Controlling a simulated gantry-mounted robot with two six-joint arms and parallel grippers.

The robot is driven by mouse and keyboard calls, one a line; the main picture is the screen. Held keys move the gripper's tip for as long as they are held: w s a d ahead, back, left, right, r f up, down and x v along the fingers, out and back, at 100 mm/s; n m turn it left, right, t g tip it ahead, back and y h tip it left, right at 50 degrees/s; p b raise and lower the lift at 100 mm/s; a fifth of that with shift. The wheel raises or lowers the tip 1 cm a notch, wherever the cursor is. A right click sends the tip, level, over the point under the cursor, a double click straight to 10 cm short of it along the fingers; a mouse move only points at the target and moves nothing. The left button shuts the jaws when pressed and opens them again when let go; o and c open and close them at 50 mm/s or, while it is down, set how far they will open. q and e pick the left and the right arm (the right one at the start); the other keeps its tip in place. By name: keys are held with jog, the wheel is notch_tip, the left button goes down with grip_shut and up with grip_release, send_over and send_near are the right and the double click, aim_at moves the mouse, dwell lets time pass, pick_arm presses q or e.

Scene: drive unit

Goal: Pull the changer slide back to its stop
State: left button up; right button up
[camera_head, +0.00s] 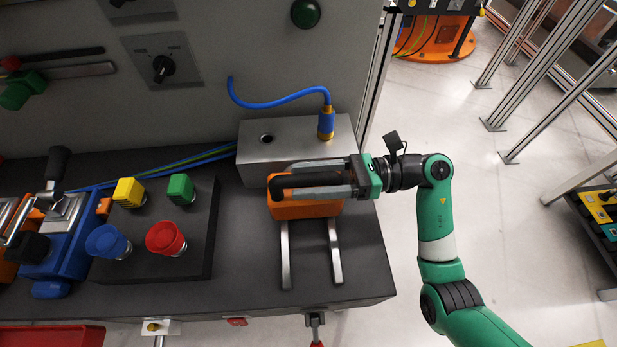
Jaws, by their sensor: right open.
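The changer slide (305,209) is an orange carriage with a black bar handle on top. It sits at the back end of two metal rails (286,256), close against a grey metal block (290,139). My right gripper (291,179) reaches in from the right over the slide. Its jaws are open, with one finger behind the black handle (305,180) and one in front of it. I cannot tell whether either finger touches the handle. The gripper hides part of the slide's top. My left gripper is not in view.
The block carries a blue hose (327,123). A button box (195,236) with yellow, green, blue and red buttons stands left of the rails. A blue clamp device (62,243) is further left. The rails in front of the slide are clear up to the bench's front edge.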

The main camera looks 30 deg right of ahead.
grip_shut()
dwell(1.4)
